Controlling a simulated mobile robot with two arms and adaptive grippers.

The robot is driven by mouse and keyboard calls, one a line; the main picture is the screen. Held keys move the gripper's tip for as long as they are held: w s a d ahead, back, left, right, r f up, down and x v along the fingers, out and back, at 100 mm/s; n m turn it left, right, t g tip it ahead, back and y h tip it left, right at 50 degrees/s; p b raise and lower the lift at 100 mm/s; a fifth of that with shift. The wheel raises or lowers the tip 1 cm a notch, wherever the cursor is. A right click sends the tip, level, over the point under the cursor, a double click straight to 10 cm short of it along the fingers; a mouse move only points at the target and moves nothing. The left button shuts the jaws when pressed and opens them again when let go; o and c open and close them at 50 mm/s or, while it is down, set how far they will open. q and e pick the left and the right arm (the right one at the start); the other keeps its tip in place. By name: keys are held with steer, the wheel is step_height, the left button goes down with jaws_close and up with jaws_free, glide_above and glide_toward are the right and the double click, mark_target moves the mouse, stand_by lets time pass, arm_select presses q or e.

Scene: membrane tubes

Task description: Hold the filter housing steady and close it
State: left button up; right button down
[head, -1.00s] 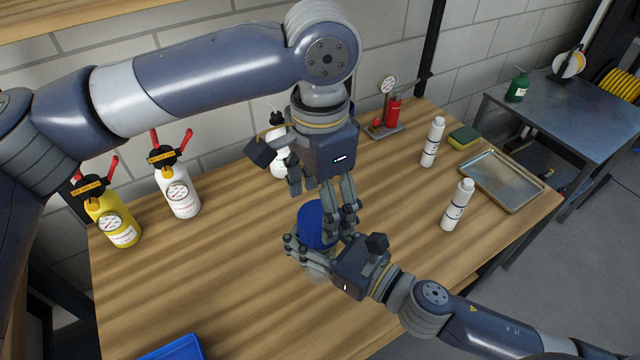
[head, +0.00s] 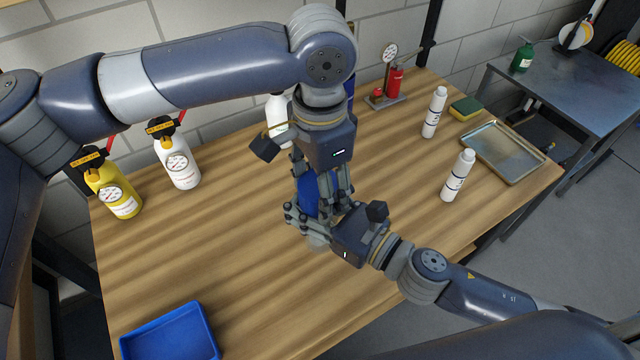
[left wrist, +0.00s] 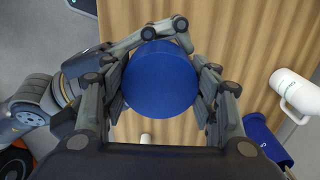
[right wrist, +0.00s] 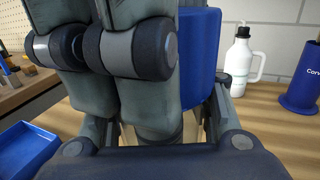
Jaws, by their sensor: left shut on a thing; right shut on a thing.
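The filter housing stands upright on the wooden table, with a blue cylindrical upper part (head: 309,191) and a pale lower body (head: 318,242) mostly hidden by my grippers. My left gripper (head: 325,200) points down from above and is shut on the blue part. In the left wrist view the round blue top (left wrist: 160,82) sits between its fingers. My right gripper (head: 305,218) comes in from the right and is shut on the housing's body below. In the right wrist view the blue part (right wrist: 200,50) is partly hidden behind dark fingers. The seam between the parts cannot be made out.
A white wash bottle (head: 277,118) and a blue cylinder (right wrist: 303,82) stand behind. A blue tray (head: 170,335) lies front left. White bottles (head: 458,178) and a metal tray (head: 503,152) are right.

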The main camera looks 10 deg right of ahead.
arm_select(q)
steer(key=shift+m, duration=0.5)
steer(key=o, duration=1.2)
steer(key=shift+o, duration=0.2)
step_height(320, 180, up, 12)
